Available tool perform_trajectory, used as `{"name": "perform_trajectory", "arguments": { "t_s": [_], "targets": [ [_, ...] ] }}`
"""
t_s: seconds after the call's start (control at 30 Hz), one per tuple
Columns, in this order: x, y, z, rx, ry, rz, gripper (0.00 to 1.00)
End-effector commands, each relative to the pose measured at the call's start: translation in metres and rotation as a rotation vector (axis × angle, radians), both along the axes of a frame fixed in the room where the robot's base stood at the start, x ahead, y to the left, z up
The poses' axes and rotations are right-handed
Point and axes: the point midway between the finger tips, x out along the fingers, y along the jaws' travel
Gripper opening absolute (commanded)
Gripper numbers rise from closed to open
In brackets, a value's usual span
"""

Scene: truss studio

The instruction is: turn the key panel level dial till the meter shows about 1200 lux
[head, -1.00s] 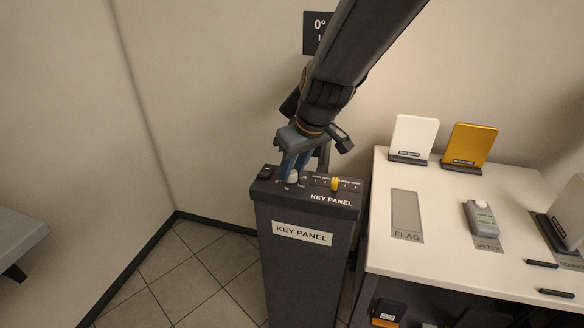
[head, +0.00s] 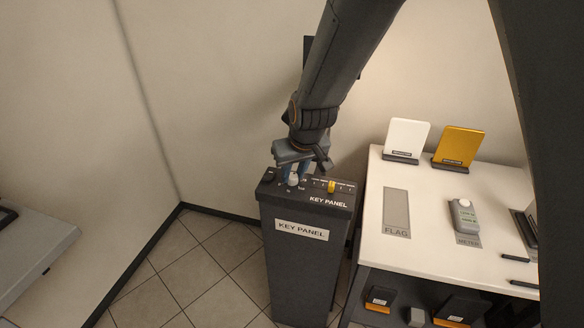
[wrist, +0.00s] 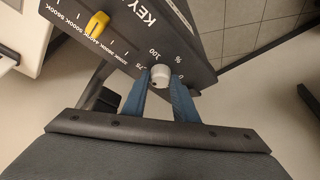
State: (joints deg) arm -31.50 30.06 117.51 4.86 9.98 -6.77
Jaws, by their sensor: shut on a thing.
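The key panel (head: 302,231) is a dark pedestal with a labelled sloped top. Its level dial (head: 293,181) is a pale round knob on the left part of the top, and it also shows in the wrist view (wrist: 160,76) beside a percent scale. My gripper (head: 292,178) is over the top with its blue fingers on either side of the dial, shut on it. In the wrist view the fingers (wrist: 162,90) straddle the knob. The meter (head: 464,215) is a grey handheld unit lying on the white table; its reading is too small to read.
A yellow knob (head: 332,187) sits to the right of the dial on a colour temperature scale. The white table (head: 425,217) holds a white plate (head: 407,136) and a yellow plate (head: 460,145) on stands. The tiled floor left of the pedestal is clear.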

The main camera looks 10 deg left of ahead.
Motion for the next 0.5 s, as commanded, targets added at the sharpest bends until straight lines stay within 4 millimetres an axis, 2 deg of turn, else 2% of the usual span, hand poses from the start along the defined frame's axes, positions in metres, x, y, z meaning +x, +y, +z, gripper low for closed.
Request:
{"name": "perform_trajectory", "arguments": {
  "t_s": [0.3,0.33,0.43,0.5],
  "targets": [
    [0.0004,0.0004,0.0,0.001,-0.002,-0.002,0.04],
    [0.0004,0.0004,0.0,0.001,-0.002,-0.002,0.29],
    [0.0002,0.0005,0.0001,0.001,-0.001,-0.001,0.44],
    [0.0,0.0006,0.0,0.001,-0.001,-0.001,0.44]
  ]
}}
